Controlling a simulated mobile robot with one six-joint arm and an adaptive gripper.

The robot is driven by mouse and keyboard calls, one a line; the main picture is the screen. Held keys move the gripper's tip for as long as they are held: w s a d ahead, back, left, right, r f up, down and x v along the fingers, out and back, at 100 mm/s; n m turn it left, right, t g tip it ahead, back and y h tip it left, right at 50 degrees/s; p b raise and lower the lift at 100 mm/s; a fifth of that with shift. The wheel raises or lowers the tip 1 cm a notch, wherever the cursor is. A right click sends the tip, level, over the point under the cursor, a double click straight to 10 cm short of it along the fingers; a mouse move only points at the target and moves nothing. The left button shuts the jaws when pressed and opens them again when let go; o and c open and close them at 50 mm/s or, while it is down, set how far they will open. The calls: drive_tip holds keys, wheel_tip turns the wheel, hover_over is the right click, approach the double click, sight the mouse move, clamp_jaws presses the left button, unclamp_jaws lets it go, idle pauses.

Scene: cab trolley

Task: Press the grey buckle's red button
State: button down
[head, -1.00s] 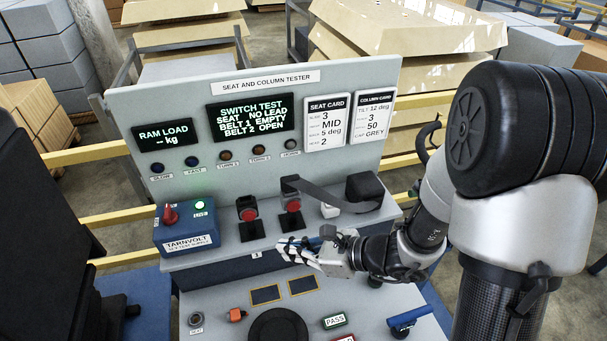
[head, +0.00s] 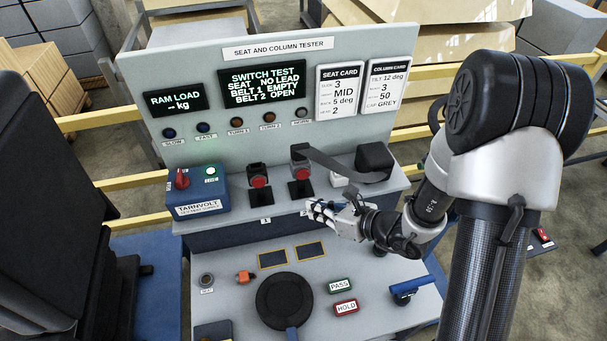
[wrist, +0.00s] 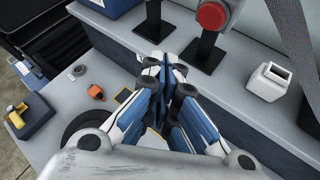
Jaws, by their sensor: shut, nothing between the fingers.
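The grey buckle (head: 299,154) stands on a black post on the tester's ledge, with its red button (head: 302,172) facing forward and a dark strap running from its top to the right. Its red button also shows at the top of the wrist view (wrist: 211,15). A second, darker buckle (head: 256,170) with a red button stands to its left. My gripper (head: 310,207) is shut and empty, its fingertips below and in front of the grey buckle, apart from the button. In the wrist view my gripper (wrist: 165,65) points toward the ledge, left of the grey buckle.
A white socket (head: 339,181) and a black reel (head: 374,160) sit right of the buckles. The blue Tarnvolt box (head: 196,191) stands left. The lower panel has a black round pad (head: 284,300), PASS (head: 341,285) and HOLD (head: 345,307) buttons. The display panel (head: 230,133) rises behind.

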drive_tip(key=w+a, duration=0.2)
drive_tip(key=w, duration=0.4)
drive_tip(key=shift+w+p, duration=0.15)
drive_tip(key=shift+p, duration=0.2)
idle(1.1)
drive_tip(key=shift+w, duration=0.4)
drive_tip(key=shift+w+a, duration=0.15)
drive_tip(key=shift+w, duration=0.35)
idle(0.6)
drive_tip(key=shift+s, duration=0.1)
drive_tip(key=shift+s+d+b, duration=0.25)
drive_tip(key=shift+s+b, duration=0.25)
drive_tip(key=shift+s, duration=0.3)
drive_tip(key=s, duration=0.2)
drive_tip(key=s+d+b, duration=0.1)
drive_tip(key=s, duration=0.2)
drive_tip(key=shift+d, duration=0.15)
